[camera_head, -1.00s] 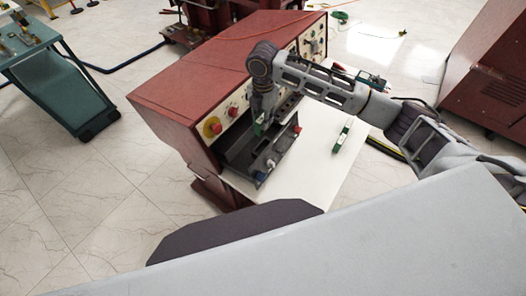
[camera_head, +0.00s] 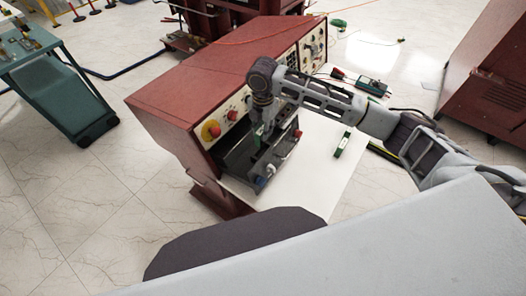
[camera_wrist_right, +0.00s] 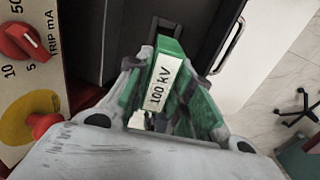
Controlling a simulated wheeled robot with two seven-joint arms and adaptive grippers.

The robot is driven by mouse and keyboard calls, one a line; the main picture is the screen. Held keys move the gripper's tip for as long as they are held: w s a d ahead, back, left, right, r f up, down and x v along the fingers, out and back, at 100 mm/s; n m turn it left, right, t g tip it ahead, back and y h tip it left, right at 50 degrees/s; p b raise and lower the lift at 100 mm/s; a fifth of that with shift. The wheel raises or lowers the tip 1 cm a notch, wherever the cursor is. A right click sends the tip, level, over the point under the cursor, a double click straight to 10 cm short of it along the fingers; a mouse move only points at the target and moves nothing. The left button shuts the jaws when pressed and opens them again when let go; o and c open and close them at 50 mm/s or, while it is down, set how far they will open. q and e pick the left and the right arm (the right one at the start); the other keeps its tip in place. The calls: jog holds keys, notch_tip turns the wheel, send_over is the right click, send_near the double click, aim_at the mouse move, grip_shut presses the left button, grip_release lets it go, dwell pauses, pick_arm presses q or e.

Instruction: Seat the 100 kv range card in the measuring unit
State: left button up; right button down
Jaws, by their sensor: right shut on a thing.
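The 100 kV range card (camera_wrist_right: 163,82) is a green block with a white "100 kV" label, filling the middle of the right wrist view. My right gripper (camera_wrist_right: 165,100) is shut on it, one finger on each side. In the head view the card (camera_head: 257,138) shows as a small green piece below my right gripper (camera_head: 261,128). It is over the measuring unit (camera_head: 238,163), a dark grey open box on the white worktop. The card's lower end is hidden, so I cannot tell whether it touches the unit. My left gripper is not in view.
A red control console (camera_head: 195,85) with knobs stands right behind the unit. Another green and white card (camera_head: 342,144) lies on the white worktop (camera_head: 318,165) to the right. A teal meter (camera_head: 371,86) sits farther back. The worktop between is clear.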

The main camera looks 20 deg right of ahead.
jog(key=shift+f, duration=2.9)
jog(key=shift+f, duration=0.1)
jog(key=shift+f+p, duration=0.3)
jog(key=shift+f, duration=1.5)
jog(key=shift+f, duration=0.1)
jog(key=c, duration=1.3)
grip_release()
jog(key=shift+o, duration=0.2)
jog(key=shift+r, duration=6.15)
jog(key=shift+s, duration=0.1)
